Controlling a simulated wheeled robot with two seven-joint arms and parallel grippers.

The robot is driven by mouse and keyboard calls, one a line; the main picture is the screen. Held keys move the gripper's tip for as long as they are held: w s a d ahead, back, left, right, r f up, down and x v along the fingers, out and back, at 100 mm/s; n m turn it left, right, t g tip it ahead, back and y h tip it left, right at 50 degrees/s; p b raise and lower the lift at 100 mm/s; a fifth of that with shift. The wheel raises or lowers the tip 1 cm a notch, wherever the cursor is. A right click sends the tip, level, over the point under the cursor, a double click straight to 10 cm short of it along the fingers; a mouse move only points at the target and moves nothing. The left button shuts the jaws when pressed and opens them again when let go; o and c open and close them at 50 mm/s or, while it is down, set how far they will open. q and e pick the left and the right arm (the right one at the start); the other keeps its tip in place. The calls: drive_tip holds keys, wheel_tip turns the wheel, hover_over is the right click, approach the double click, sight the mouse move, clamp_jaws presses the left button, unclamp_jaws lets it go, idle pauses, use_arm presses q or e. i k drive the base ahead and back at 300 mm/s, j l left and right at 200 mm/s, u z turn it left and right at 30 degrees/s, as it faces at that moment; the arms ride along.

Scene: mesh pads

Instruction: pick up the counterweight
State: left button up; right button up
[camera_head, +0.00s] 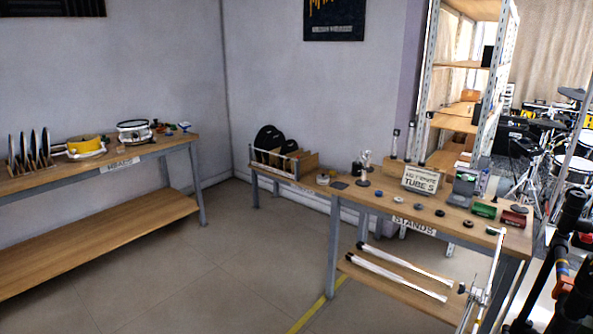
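I cannot tell for sure which thing is the counterweight. Several small dark, round pieces lie in a row along the front of the wooden table labelled STANDS (345,196). Among them are a dark disc (440,213) and another dark piece (467,224) to its right. All are small and far off, so their details are unclear. Neither of my grippers shows in the head view.
A sign reading TUBES (420,179), a green box (484,210) and a dark red box (513,218) stand on the table. Chrome stand tubes (480,290) rise at its right front. Another bench (110,166) stands left; open floor (220,260) lies between.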

sight(357, 172)
drive_tip(key=i+j+z, duration=0.15)
drive_tip(key=i+j, duration=1.25)
